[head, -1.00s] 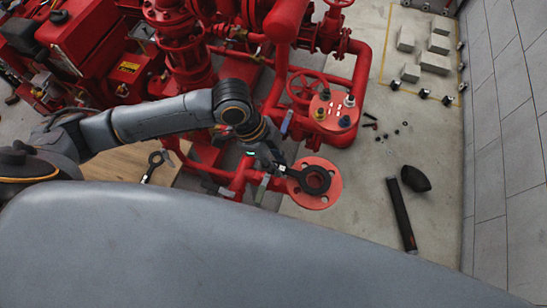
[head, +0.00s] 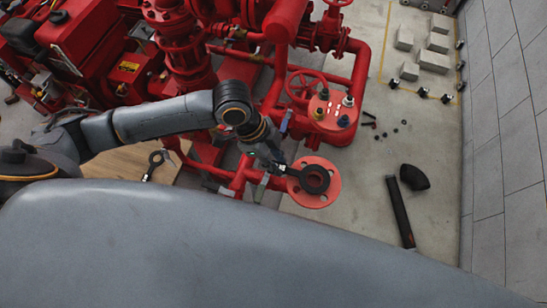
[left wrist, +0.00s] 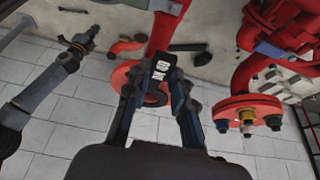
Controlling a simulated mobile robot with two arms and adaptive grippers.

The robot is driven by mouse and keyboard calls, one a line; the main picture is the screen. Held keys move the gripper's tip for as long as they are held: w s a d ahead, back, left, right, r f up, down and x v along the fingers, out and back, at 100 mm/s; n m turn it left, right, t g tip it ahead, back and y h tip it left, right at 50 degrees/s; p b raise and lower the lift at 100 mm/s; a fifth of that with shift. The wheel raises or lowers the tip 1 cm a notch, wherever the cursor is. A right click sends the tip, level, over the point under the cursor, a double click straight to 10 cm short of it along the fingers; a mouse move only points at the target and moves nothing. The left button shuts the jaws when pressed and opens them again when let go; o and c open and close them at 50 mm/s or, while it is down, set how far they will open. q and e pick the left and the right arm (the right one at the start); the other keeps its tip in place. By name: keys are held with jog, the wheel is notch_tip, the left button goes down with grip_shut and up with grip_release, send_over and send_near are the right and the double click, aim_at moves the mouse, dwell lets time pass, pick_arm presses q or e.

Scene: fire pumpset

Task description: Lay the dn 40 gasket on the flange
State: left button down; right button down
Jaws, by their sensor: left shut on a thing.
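The dn 40 gasket (head: 327,180) is a black ring with a tab. In the head view it appears over the middle of the red flange (head: 335,188), whose bolt holes show around it. I cannot tell whether the ring touches the flange face. My left gripper (head: 281,166) is shut on the gasket's tab at the flange's left side. In the left wrist view the gripper (left wrist: 162,80) has the tab with white lettering (left wrist: 160,71) between its fingers, and part of the red flange (left wrist: 152,97) shows behind.
A second black ring with a tab (head: 156,158) lies on a wooden board (head: 120,168) at left. Red pipes and a bolted red flange (head: 333,110) stand behind. A black pipe (head: 401,213) and elbow (head: 415,178) lie on the floor at right. Small loose parts lie nearby.

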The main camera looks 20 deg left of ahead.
pick_arm(q)
jog(key=shift+f, duration=0.65)
dwell(0.5)
jog(key=c, duration=1.1)
grip_release()
jog(key=shift+o, duration=0.2)
jog(key=shift+a+r, duration=0.1)
jog(key=shift+r, duration=0.05)
jog(key=v, duration=1.1)
jog(key=shift+a+r, duration=0.15)
jog(key=shift+r, duration=0.25)
